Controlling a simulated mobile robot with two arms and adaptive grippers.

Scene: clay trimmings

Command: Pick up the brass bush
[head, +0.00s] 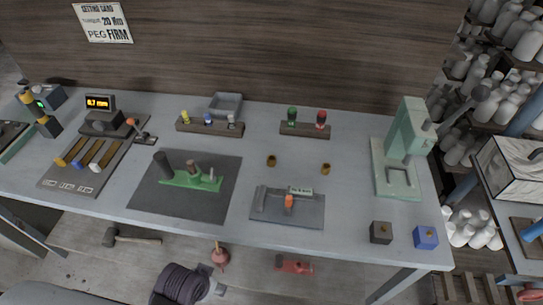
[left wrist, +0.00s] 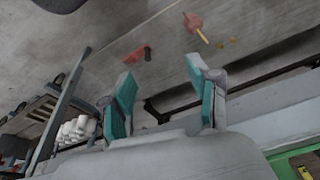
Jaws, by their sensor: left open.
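Two small brass-coloured rings stand on the grey bench in the head view: one brass bush (head: 271,160) near the middle and another brass piece (head: 326,168) a little to its right. Which of them the task means, I cannot tell. Both stand clear with nothing over them. My left gripper (left wrist: 165,92) shows in the left wrist view with its two teal-padded fingers wide apart and nothing between them. It points at the floor, and no brass bush is visible there. Neither gripper shows in the head view.
Around the rings are a grey fixture plate (head: 265,212), a dark mat (head: 146,201) with a green fixture (head: 190,181), wooden peg racks (head: 303,130) and a pale green press (head: 396,183). Black (head: 380,233) and blue (head: 425,238) blocks sit front right. A mallet (head: 132,238) lies on the floor.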

